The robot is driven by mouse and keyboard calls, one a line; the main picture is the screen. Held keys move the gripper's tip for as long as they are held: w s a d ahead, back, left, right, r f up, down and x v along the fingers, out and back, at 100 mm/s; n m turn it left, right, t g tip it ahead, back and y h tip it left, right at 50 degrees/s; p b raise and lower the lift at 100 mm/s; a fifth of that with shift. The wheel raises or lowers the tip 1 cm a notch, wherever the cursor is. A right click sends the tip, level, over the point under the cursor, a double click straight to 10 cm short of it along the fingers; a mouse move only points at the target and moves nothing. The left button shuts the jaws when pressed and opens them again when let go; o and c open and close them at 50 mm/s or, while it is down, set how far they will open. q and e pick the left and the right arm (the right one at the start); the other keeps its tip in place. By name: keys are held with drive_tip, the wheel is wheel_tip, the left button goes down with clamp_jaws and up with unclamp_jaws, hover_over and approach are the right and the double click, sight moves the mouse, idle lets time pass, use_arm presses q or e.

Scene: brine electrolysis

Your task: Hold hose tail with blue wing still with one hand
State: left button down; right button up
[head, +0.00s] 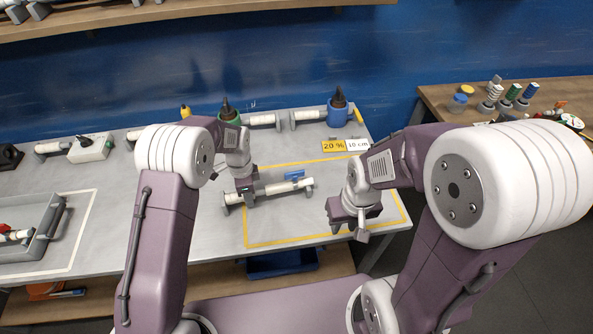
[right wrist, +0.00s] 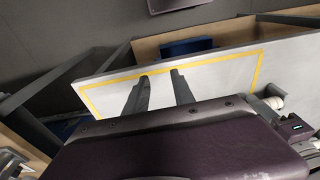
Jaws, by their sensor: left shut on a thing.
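The hose tail (head: 278,188) is a white tube lying near-level inside the yellow-outlined area of the grey table, with grey supports near its ends. The blue wing (head: 294,175) shows at its far side, toward the right end. My left gripper (head: 247,201) is shut on the tube, left of the wing; its fingertips hide part of the tube. My right gripper (head: 349,233) is to the right of the tube, near the table's front edge, and empty. In the right wrist view its two fingers (right wrist: 160,77) stand apart over bare table.
A yellow and white label (head: 346,146) lies behind the area. Blue (head: 339,110) and green (head: 229,113) holders stand at the back. A grey tray (head: 40,238) is at left. A wooden side table (head: 450,109) with several bottles is at right.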

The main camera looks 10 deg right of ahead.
drive_tip(key=s+n, duration=0.1)
drive_tip(key=n, duration=0.1)
wheel_tip(320, 180, up, 10)
drive_tip(key=n+g, duration=0.1)
drive_tip(key=n, duration=1.6)
hover_over(294, 172)
wheel_tip(294, 172, down, 12)
drive_tip(key=shift+d+f, duration=0.1)
clamp_jaws()
drive_tip(key=shift+w, duration=0.1)
